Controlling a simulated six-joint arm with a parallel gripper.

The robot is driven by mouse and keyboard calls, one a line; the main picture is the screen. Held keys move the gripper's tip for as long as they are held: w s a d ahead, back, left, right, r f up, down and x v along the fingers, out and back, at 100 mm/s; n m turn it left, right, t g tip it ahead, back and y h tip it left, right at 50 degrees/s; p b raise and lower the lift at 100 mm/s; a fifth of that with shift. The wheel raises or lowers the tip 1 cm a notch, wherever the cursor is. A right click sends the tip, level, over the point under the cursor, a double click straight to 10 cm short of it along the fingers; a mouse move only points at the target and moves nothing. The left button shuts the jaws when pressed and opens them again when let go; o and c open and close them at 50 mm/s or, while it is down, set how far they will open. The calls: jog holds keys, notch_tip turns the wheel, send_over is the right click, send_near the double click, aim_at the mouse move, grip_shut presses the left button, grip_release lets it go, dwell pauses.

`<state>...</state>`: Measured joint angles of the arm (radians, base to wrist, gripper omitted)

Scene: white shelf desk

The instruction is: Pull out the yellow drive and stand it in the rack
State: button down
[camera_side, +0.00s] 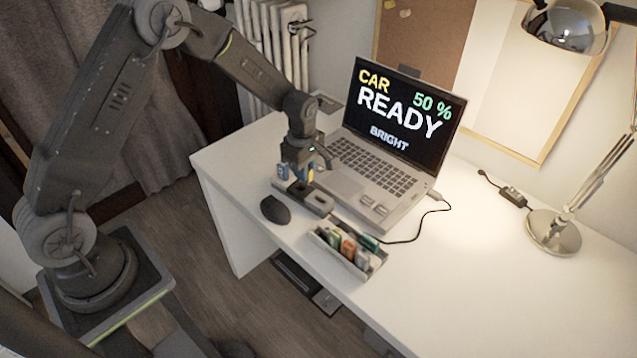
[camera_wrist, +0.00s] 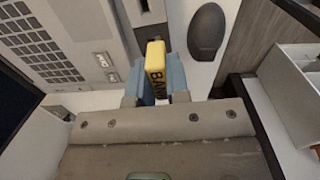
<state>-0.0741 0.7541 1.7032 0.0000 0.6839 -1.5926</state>
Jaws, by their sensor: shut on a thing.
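My gripper (camera_side: 303,178) is above the desk beside the laptop's near left corner. In the wrist view its blue fingertips (camera_wrist: 155,80) are closed on both sides of the yellow drive (camera_wrist: 155,58), which shows part of a dark label.
The open laptop (camera_side: 385,175) stands behind the gripper, with a cable (camera_side: 425,222) trailing right. Its screen reads "CAR READY 50 % BRIGHT". A dark mouse (camera_side: 275,210) lies at the desk's front edge, also in the wrist view (camera_wrist: 207,32). The desk's right side is clear before the lamp (camera_side: 552,232).

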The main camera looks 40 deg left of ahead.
jog(key=s+a+r, duration=0.3)
jog(key=a+r, duration=0.4)
jog(key=r, duration=0.2)
jog(key=shift+r, duration=0.3)
dwell(0.7)
jog(key=shift+d, duration=0.15)
jog(key=m, duration=0.1)
send_over(343, 220)
jog(key=s+d, duration=0.1)
notch_tip(343, 220, down, 7)
jog(key=shift+s+d, duration=0.1)
jog(key=shift+s, duration=0.1)
jog(key=shift+f, duration=0.2)
jog(key=shift+f, duration=2.7)
jog(key=shift+f, duration=1.9)
